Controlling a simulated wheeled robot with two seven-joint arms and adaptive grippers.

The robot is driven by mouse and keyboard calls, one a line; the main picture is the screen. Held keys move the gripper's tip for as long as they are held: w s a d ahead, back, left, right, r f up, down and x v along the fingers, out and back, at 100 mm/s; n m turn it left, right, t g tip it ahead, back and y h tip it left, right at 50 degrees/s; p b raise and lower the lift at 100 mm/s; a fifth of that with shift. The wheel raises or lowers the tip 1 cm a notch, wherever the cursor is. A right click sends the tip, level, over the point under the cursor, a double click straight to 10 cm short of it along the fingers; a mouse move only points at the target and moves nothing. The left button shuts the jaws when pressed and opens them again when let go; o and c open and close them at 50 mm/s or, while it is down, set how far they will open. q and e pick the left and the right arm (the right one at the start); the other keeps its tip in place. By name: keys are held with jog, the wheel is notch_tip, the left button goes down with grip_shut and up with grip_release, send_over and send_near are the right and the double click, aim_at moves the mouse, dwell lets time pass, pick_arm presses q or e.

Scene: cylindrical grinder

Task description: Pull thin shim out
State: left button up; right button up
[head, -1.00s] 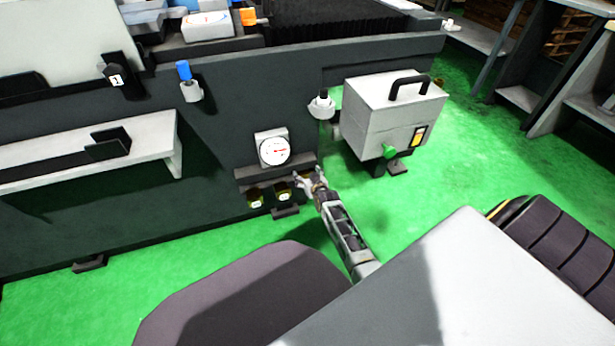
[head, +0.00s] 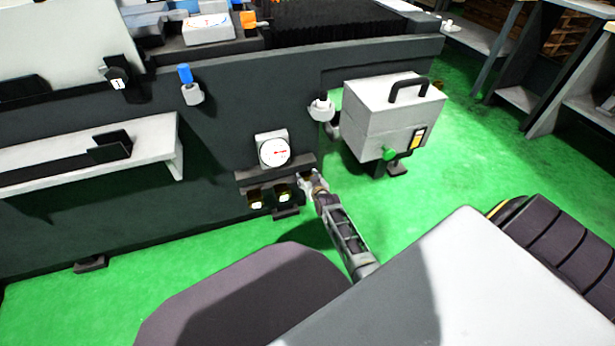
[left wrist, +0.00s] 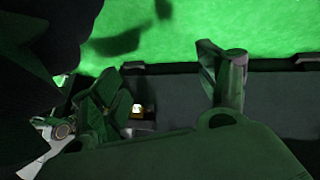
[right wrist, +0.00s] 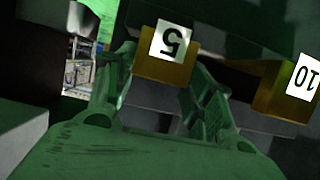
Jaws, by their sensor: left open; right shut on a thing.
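In the right wrist view, a yellow shim tab with an upside-down 5 label (right wrist: 166,68) sits between the fingers of my right gripper (right wrist: 163,88), which is shut on it. A second yellow tab labelled 10 (right wrist: 296,84) is to its right, apart from the fingers. In the head view, my right gripper (head: 310,182) is at the right end of a dark rack (head: 243,177). Two yellow tabs, one (head: 256,198) and another (head: 284,193), hang left of it. My left gripper (left wrist: 168,88) is open and empty in the left wrist view; the head view does not show it.
A dial gauge (head: 274,152) stands above the rack on the dark machine side (head: 225,130). A grey box with a handle (head: 385,112) stands to the right of my right gripper. A white shelf (head: 60,165) juts out at the left. Green floor (head: 460,170) is clear at the right.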

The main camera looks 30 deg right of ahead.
jog(key=shift+s, duration=0.25)
jog(key=shift+s+a+r+p, duration=0.15)
jog(key=shift+s+p, duration=0.25)
jog(key=shift+p, duration=0.2)
jog(key=shift+s+a+p, duration=0.2)
jog(key=shift+s+p, duration=0.5)
jog(key=shift+s+a+p, duration=0.15)
jog(key=shift+s+p, duration=0.55)
pick_arm(q)
notch_tip(320, 180, up, 9)
jog(key=a+g+y, duration=0.1)
jog(key=a, duration=0.1)
jog(key=shift+r+m+g, duration=0.15)
jog(key=shift+m+g, duration=0.15)
jog(key=shift+m, duration=0.1)
pick_arm(e)
jog(key=shift+s+f, duration=0.15)
jog(key=shift+f, duration=0.1)
jog(key=o, duration=1.1)
pick_arm(q)
jog(key=shift+s, duration=0.15)
pick_arm(e)
jog(key=o, duration=0.4)
jog(key=shift+s, duration=0.1)
jog(key=shift+c, duration=0.2)
jog(key=shift+r, duration=0.1)
